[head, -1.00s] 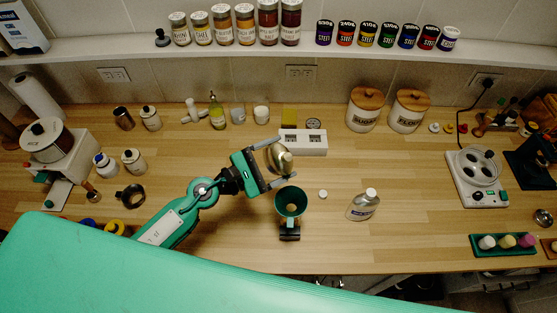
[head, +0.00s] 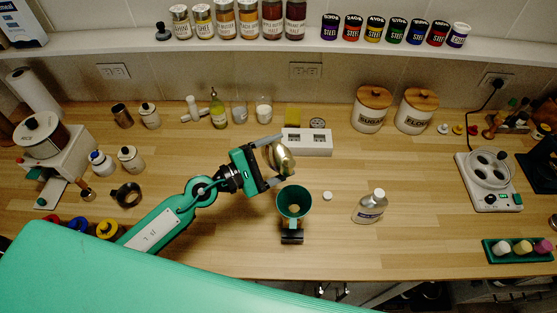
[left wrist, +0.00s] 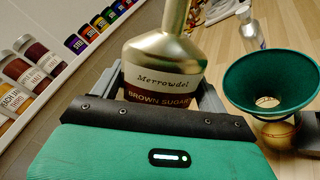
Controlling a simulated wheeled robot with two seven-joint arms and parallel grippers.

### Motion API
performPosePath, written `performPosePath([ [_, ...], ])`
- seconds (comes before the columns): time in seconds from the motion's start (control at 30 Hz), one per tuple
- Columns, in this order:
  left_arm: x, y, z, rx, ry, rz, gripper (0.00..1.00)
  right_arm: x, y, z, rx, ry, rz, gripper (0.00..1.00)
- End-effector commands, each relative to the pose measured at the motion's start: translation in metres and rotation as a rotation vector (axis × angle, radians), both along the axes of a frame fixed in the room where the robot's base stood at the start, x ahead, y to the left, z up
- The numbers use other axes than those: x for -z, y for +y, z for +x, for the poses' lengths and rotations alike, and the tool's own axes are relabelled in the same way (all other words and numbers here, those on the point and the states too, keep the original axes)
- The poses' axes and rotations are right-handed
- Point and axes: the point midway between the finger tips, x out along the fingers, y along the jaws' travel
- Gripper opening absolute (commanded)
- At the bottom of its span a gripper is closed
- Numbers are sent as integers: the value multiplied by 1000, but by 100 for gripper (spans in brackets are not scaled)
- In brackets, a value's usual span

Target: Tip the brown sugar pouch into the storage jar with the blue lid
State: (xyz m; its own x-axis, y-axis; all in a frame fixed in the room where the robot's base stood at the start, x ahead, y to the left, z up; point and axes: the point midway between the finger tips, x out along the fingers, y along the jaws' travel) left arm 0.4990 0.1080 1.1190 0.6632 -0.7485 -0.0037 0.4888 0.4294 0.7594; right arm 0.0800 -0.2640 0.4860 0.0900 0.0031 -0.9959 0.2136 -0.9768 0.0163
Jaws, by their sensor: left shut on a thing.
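My left gripper (head: 268,165) is shut on the brown sugar pouch (head: 281,158), a shiny gold container with a narrow neck. In the left wrist view the pouch (left wrist: 158,72) shows its "BROWN SUGAR" label between the fingers. It is held above the counter, just behind and slightly left of a green funnel (head: 293,200), apart from it. The funnel (left wrist: 272,80) sits over a small container (left wrist: 276,135) on a dark stand. A small jar with a blue top (head: 100,160) stands at the left; whether it is the storage jar is unclear. My right gripper is out of view.
A silver bottle (head: 370,207) and a small white cap (head: 327,196) stand right of the funnel. A white box (head: 307,141) lies behind the pouch. Canisters (head: 372,110) line the back. The counter between the bottle and the right-hand appliance (head: 489,180) is clear.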

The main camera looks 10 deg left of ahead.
Motion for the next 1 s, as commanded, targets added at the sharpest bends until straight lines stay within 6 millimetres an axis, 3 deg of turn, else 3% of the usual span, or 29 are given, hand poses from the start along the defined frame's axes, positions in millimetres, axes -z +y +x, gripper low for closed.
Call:
performPosePath([
  [1.0, -2, 8, 9, 0, -464, 407, 44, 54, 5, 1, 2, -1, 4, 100],
])
